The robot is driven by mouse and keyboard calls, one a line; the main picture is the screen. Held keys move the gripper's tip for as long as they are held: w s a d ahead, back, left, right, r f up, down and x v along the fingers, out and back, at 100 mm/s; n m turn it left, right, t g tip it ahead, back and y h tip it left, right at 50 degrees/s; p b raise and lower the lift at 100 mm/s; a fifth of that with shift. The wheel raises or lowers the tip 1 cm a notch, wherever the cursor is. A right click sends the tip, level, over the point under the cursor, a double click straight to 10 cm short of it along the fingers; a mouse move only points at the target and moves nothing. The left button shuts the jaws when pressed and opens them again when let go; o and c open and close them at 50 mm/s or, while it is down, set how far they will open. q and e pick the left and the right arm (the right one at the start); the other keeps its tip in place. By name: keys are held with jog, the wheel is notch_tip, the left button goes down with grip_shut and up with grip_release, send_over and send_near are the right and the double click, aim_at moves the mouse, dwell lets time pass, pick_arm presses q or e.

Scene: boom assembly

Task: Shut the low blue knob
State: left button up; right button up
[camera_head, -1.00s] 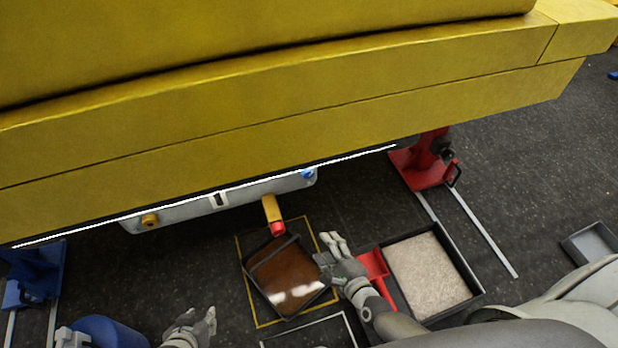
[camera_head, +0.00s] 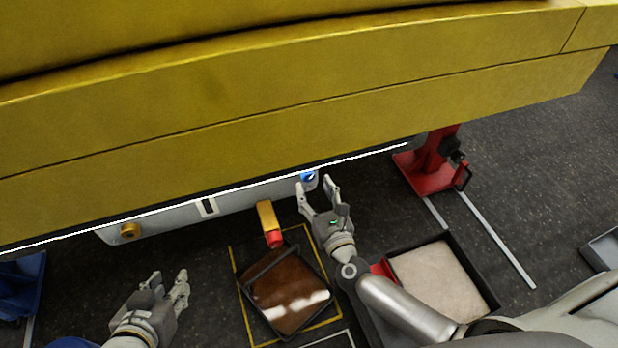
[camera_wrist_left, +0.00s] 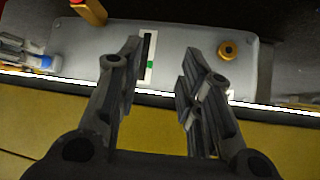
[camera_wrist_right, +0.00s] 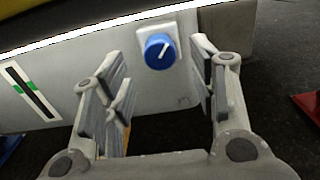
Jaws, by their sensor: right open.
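The blue knob (camera_head: 308,176) sits low on the right end of the grey panel (camera_head: 170,216) under the yellow boom. In the right wrist view the knob (camera_wrist_right: 160,51) has a white pointer line tilted to the upper right, on a pale square plate. My right gripper (camera_head: 317,184) is open just below the knob; the knob shows between its fingers, beyond the tips, apart from them. My left gripper (camera_head: 169,278) is open and empty, below the panel's left part. In the left wrist view its fingers (camera_wrist_left: 162,65) frame the panel's slot gauge.
A yellow spout with a red tip (camera_head: 269,224) hangs from the panel above a tray of brown liquid (camera_head: 290,290). A tray of pale granules (camera_head: 435,280) and a red stand (camera_head: 430,165) are to the right. A brass fitting (camera_head: 130,231) is on the panel's left.

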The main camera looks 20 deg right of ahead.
aim_at(309, 179)
jog(key=shift+w, duration=2.4)
pick_arm(q)
jog(key=shift+w+d+r+t, duration=0.3)
jog(key=shift+w+r+t, duration=0.3)
jog(key=shift+w+r, duration=0.1)
pick_arm(e)
jog(key=c, duration=1)
pick_arm(q)
jog(key=shift+f, duration=0.1)
